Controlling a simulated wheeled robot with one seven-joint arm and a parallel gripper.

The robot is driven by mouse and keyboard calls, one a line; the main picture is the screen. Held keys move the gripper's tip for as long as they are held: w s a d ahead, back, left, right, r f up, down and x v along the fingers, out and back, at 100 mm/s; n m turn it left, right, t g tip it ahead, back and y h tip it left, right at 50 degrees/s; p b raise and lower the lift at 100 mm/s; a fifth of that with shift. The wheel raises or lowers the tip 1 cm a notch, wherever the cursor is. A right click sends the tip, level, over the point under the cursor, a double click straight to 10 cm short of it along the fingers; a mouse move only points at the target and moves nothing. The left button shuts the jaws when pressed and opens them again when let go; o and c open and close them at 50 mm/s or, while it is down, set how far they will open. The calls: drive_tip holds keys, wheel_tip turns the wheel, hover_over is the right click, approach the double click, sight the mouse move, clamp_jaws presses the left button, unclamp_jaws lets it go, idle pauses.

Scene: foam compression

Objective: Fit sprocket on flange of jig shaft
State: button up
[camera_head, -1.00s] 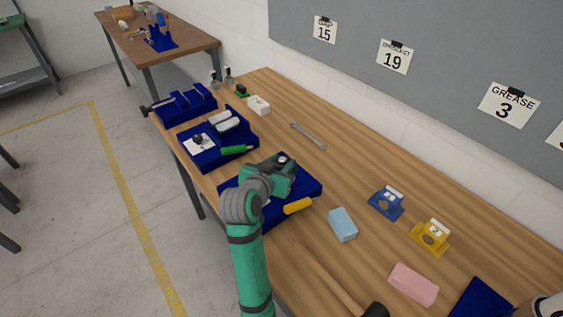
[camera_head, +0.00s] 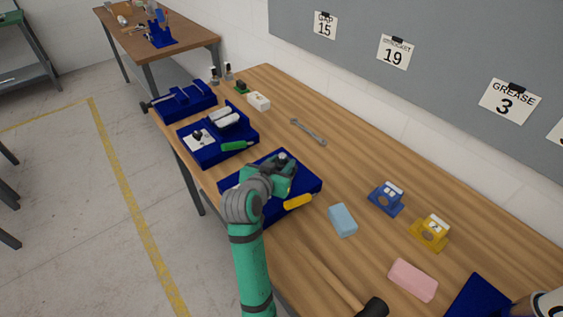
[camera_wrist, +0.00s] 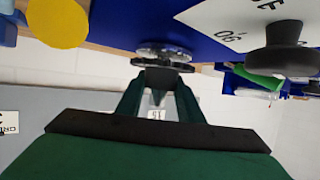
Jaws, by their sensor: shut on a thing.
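My gripper (camera_head: 284,168) is over the navy jig board (camera_head: 309,187) in the head view. In the wrist view, my gripper (camera_wrist: 162,88) is shut on the dark rim of the sprocket (camera_wrist: 163,64). A silvery round part (camera_wrist: 163,51), which looks like the jig's flange, lies between the sprocket and the navy board. They look very close together; I cannot tell whether they touch or are fully seated. A grey shaft tip (camera_head: 283,156) shows just beyond my gripper in the head view. The rest of the shaft is hidden.
A yellow-handled tool (camera_head: 298,202) lies along the board's front edge. A black knob-like part (camera_wrist: 281,48) stands on a white card in the wrist view. A blue block (camera_head: 342,219) lies to the right. A wrench (camera_head: 309,132) lies behind, with bare table around it.

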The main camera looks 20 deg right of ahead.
drive_tip(key=shift+f, duration=0.25)
drive_tip(key=o, duration=1.4)
drive_tip(key=shift+f, duration=0.1)
drive_tip(key=v, duration=1.1)
